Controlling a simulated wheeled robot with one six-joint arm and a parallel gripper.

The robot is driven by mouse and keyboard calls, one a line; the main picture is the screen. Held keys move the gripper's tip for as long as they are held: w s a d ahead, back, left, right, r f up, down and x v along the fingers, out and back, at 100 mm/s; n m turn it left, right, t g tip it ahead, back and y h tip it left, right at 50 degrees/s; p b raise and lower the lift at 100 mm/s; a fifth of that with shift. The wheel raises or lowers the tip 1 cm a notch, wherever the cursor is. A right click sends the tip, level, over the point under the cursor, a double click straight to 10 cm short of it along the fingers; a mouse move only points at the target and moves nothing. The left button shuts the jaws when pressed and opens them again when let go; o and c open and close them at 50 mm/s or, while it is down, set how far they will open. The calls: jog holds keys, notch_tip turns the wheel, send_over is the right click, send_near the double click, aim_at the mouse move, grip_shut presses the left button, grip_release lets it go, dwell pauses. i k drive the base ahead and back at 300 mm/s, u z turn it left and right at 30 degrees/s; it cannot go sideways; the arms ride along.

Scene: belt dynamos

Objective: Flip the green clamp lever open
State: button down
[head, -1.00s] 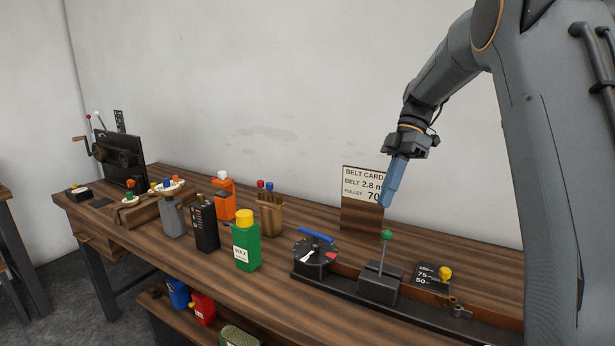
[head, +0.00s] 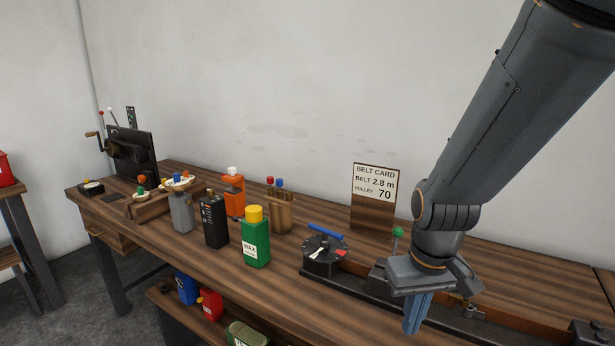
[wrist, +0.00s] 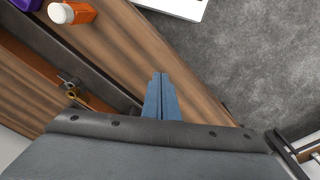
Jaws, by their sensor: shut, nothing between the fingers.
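The green clamp lever is a thin upright stem with a green ball knob (head: 398,232), rising from a dark block on the rail at the right of the bench in the head view. My arm hides part of that block. My gripper (head: 413,326) is shut and empty, pointing down at the bench's front side, in front of and just right of the lever. In the wrist view my shut fingers (wrist: 160,80) show over the wood top near its edge; the green knob is not seen there.
A dark round dial with a blue bar (head: 325,250) stands left of the lever. A green wax bottle (head: 256,240) is further left. The belt card (head: 375,185) stands behind. A brass wing nut (wrist: 72,90) and an orange bottle (wrist: 75,12) show in the wrist view.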

aim_at(398, 232)
jog(key=k, duration=0.5)
jog(key=u, duration=1.25)
jog(key=i, duration=0.75)
jog(key=z, duration=1.7)
